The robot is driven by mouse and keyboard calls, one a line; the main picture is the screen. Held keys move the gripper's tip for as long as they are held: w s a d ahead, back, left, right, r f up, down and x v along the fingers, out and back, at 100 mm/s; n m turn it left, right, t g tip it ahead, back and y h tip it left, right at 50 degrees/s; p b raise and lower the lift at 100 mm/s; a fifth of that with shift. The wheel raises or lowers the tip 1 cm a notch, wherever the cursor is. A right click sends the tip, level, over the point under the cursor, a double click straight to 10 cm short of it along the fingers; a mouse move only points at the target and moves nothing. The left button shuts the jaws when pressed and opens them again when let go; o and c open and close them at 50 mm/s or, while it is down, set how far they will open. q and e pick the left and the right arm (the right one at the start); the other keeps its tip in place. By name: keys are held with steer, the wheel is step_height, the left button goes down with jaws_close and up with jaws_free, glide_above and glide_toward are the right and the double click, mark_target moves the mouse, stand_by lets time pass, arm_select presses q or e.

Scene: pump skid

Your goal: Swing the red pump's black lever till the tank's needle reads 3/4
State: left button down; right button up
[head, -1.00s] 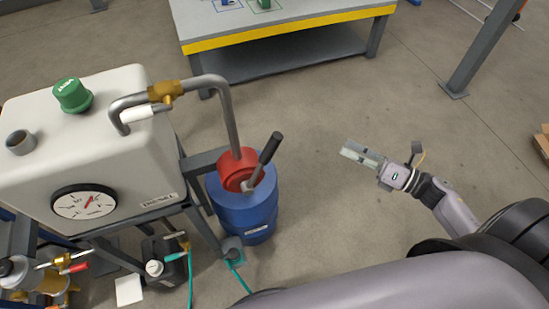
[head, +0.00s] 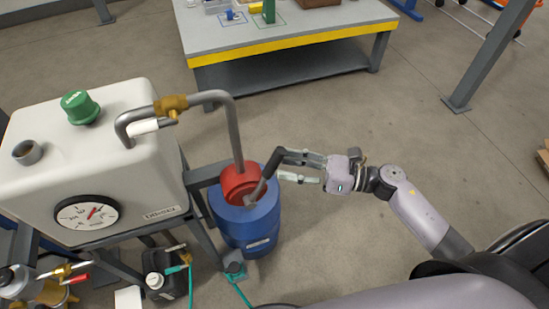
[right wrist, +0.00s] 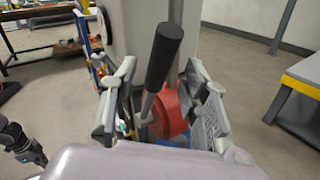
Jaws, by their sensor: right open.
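The red pump (head: 238,183) sits on a blue drum (head: 243,226). Its lever has a grey lower rod and a black grip (head: 271,166), tilted up and to the right. My right gripper (head: 282,165) is open at the grip, its fingers pointing left. In the right wrist view the black grip (right wrist: 163,56) stands between the two spread fingers (right wrist: 160,100); I cannot tell whether either finger touches it. The white tank (head: 95,160) carries a round gauge (head: 87,213) whose red needle points up and right; its marks are too small to read.
A bent grey pipe (head: 235,130) rises from the pump to the tank top, close to the lever. A workbench with a yellow edge (head: 300,44) stands behind. A black can (head: 165,273) and green hose lie below the tank. The floor right of the drum is open.

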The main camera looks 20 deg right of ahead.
mark_target(274, 164)
steer(key=shift+p+x, duration=0.35)
steer(key=shift+x, duration=1.7)
steer(key=shift+c, duration=0.2)
jaws_close()
